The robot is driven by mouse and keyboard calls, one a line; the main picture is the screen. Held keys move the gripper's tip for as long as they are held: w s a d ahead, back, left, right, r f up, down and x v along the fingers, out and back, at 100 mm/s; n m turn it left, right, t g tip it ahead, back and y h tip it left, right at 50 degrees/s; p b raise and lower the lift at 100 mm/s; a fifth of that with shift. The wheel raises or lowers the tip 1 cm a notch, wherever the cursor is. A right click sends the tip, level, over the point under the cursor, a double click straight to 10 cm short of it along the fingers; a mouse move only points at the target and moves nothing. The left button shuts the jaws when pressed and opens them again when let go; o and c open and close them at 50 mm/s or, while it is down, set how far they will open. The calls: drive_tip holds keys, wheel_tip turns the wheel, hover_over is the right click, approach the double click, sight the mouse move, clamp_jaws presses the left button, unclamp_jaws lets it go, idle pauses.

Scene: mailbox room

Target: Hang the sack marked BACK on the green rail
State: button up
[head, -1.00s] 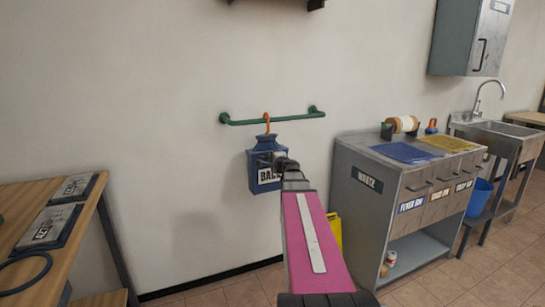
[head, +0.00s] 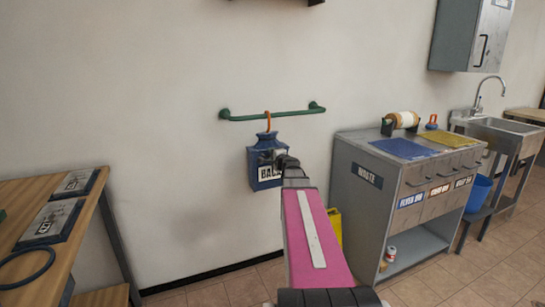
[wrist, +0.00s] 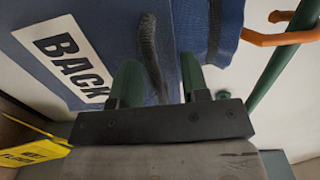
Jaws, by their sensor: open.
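The blue sack marked BACK (head: 266,182) hangs against the wall below the green rail (head: 290,115). Its orange hook (head: 268,121) is over the rail. My gripper (head: 283,158) is at the sack's right front, partly covering its label. In the wrist view the sack (wrist: 95,30) is close, with its BACK label readable. My gripper (wrist: 160,82) is open there, its two green fingers apart at the sack's dark strap (wrist: 150,55). The orange hook (wrist: 265,38) and green rail (wrist: 285,60) show at the right.
A grey waste cabinet (head: 362,210) stands to the right, with a sink (head: 500,125) beyond. A yellow floor sign (head: 335,224) stands behind my arm and also shows in the wrist view (wrist: 35,155). A wooden table (head: 85,215) is at the left. The wall around the sack is clear.

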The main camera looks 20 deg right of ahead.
drive_tip(key=s, duration=1.1)
drive_tip(key=s+a+f+n+g+y, duration=0.2)
drive_tip(key=a+f+n+g, duration=0.25)
drive_tip(key=a+f, duration=0.4)
drive_tip(key=s+a+f+n+g+y, duration=0.2)
drive_tip(key=a+f+n+g+y, duration=0.15)
drive_tip(key=a+f+n, duration=0.45)
drive_tip(key=s+a+f+n+g+h, duration=0.2)
drive_tip(key=s+a+f+g+h, duration=0.1)
drive_tip(key=s+f, duration=0.3)
drive_tip(key=s+a+f+n+g+h, duration=0.2)
drive_tip(key=s+a+f+g+h, duration=0.1)
drive_tip(key=s+f+g, duration=0.3)
drive_tip(key=shift+s+a+f+n+g+h, duration=0.2)
drive_tip(key=shift+s+a+n+g+h, duration=0.15)
drive_tip(key=shift+s, duration=0.2)
